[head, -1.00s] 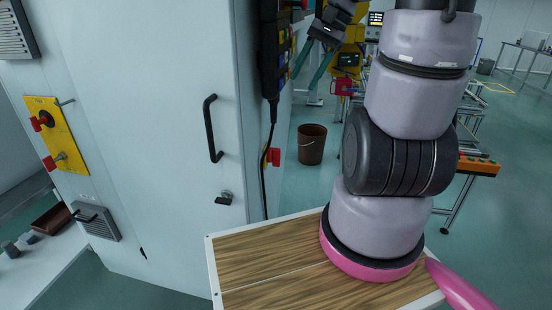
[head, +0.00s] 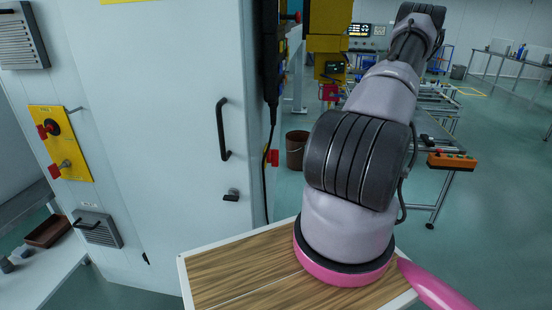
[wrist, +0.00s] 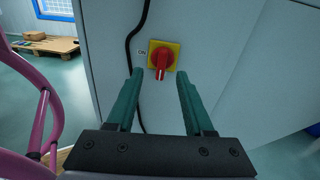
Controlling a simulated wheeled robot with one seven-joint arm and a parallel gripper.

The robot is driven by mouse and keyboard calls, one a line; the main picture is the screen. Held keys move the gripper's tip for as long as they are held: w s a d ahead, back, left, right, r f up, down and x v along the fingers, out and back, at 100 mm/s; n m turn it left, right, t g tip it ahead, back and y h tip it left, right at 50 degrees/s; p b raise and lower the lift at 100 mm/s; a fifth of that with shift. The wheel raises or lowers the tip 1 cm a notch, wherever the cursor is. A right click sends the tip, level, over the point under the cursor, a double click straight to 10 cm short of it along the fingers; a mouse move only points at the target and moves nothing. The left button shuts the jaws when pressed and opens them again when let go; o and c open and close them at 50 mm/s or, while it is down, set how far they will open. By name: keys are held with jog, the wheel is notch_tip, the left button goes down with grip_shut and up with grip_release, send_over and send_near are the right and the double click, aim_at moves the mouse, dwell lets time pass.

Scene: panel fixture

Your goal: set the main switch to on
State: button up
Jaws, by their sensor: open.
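In the wrist view, a red rotary switch (wrist: 161,58) sits on a yellow square plate on a pale cabinet side. Its handle points straight down in the picture, and an "ON" label (wrist: 142,52) stands to its left. My gripper (wrist: 159,73) is open and empty, its green fingertips appearing either side of the handle's lower end. I cannot tell the distance left to the switch; no contact shows. In the head view, a small red and yellow part (head: 272,157) on the cabinet's right side looks like this switch. My gripper is out of sight there.
A black cable (wrist: 130,45) runs down left of the switch, from a hanging black pendant (head: 268,50). The cabinet front has a door handle (head: 222,130) and a yellow panel (head: 62,143) with red parts. A bucket (head: 296,150) stands on the floor behind.

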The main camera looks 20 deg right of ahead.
aim_at(273, 158)
jog(key=w+a+f+m+t, duration=0.1)
jog(key=w+a+f, duration=0.1)
jog(key=w+a, duration=0.3)
jog(key=a, duration=0.3)
jog(key=shift+w+a, duration=0.3)
jog(key=shift+a, duration=0.05)
grip_shut()
